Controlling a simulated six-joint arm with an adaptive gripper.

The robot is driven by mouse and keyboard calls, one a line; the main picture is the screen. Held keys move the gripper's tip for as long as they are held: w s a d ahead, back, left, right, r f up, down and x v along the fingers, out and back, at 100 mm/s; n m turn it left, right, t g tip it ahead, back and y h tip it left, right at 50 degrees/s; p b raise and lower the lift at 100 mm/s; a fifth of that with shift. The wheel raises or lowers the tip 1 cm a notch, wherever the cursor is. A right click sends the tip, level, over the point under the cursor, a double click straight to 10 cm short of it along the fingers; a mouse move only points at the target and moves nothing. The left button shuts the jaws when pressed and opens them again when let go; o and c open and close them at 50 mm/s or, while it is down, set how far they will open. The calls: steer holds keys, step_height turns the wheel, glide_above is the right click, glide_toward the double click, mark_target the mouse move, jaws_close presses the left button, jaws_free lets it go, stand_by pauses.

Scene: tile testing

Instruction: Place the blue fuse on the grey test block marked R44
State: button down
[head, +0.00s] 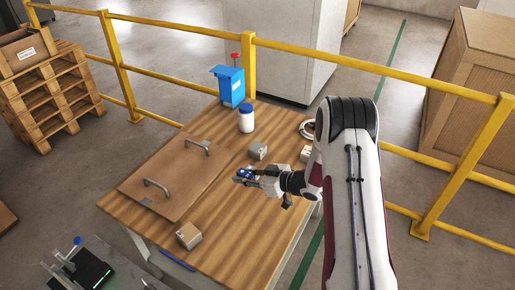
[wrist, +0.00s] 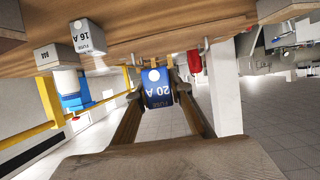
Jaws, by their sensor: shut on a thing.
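My gripper (head: 240,175) is shut on the blue fuse (wrist: 157,90), marked 20 A in the wrist view. The fuse shows between the fingertips and also appears in the head view (head: 244,173), held above the table. The wrist view is upside down, with the tabletop across its top. A small grey block (wrist: 50,57) at its left carries a short dark mark that I cannot read for certain. A grey piece marked 16 A (wrist: 88,37) stands beside it. In the head view a grey block (head: 258,151) stands beyond my gripper.
A brown panel (head: 158,165) with two handles lies on the wooden table (head: 280,117). A white bottle with a blue cap (head: 246,122) and a blue stand (head: 229,87) are at the back. Small boxes sit at the front (head: 189,236) and right (head: 307,153). Yellow rails (head: 340,68) run behind.

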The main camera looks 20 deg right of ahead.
steer(key=w+d+r+m+t+h, duration=0.1)
steer(key=w+d+m+h, duration=0.1)
steer(key=w, duration=0.5)
steer(key=w+d+r+m+t+h, duration=0.2)
steer(key=w, duration=0.5)
step_height(320, 180, up, 2)
steer(key=m+h, duration=0.5)
glide_above(257, 146)
steer(key=shift+w+r+t, duration=0.1)
steer(key=shift+r+t, duration=0.1)
steer(key=shift+t, duration=0.1)
steer(key=shift+f, duration=3.15)
steer(key=shift+f, duration=0.1)
steer(key=shift+f, duration=1.8)
steer(key=shift+f, duration=0.1)
